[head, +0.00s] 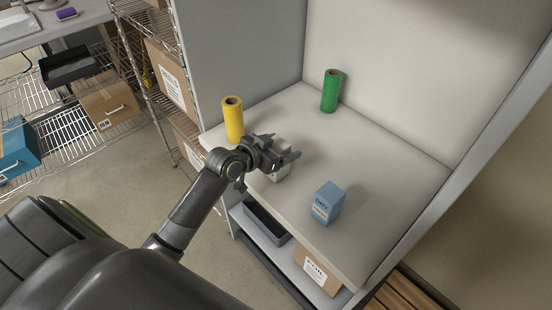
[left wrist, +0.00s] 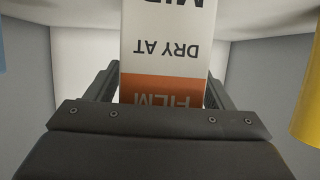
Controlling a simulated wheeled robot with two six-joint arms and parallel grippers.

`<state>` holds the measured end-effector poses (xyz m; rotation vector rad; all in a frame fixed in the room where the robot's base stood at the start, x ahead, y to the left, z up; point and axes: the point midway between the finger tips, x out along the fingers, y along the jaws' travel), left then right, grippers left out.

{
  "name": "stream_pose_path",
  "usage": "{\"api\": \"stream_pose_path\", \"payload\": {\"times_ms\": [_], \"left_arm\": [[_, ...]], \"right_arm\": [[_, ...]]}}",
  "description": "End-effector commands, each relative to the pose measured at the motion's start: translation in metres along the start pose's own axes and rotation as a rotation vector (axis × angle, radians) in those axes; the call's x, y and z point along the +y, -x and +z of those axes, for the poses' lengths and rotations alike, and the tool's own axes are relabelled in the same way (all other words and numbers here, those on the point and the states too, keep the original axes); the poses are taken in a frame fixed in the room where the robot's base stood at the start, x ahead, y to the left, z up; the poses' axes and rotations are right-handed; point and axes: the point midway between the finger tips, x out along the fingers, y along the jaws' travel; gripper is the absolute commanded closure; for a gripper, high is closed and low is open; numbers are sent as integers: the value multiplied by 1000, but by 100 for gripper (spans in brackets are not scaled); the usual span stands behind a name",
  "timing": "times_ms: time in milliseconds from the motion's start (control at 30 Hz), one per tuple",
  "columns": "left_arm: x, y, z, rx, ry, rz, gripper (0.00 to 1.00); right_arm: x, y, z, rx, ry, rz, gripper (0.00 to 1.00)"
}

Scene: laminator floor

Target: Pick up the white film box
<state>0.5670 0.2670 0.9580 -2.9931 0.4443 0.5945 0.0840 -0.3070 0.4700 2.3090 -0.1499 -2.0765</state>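The white film box (left wrist: 165,35) fills the middle of the left wrist view. It has dark print reading "DRY AT" and an orange band with "FILM", upside down in that view. My left gripper (head: 281,142) is at the front left of the work surface. Its two fingers lie along both sides of the box with no clear gap. In the head view the lower part of the white film box (head: 280,174) shows below the fingers, and the rest is partly hidden. Whether its base touches the surface is not clear. My right gripper is not in view.
On the pale work surface (head: 385,165) stand a yellow roll (head: 233,121) at left, a green roll (head: 331,92) at the back and a blue box (head: 327,204) at front right. Grey walls close the back and side. A wire rack (head: 155,60) stands at left.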

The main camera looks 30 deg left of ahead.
Motion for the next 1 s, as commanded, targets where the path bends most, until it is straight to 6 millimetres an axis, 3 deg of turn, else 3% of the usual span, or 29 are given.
{"api": "stream_pose_path", "payload": {"times_ms": [33,400,667,1000], "left_arm": [[0,0,0,0,0,0,32],[0,0,-1,2,0,0,79],[0,2,-4,3,-2,0,79],[0,25,-62,8,-7,1,79]], "right_arm": [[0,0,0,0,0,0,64],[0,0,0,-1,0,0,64],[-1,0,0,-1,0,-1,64],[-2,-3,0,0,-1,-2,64]]}}
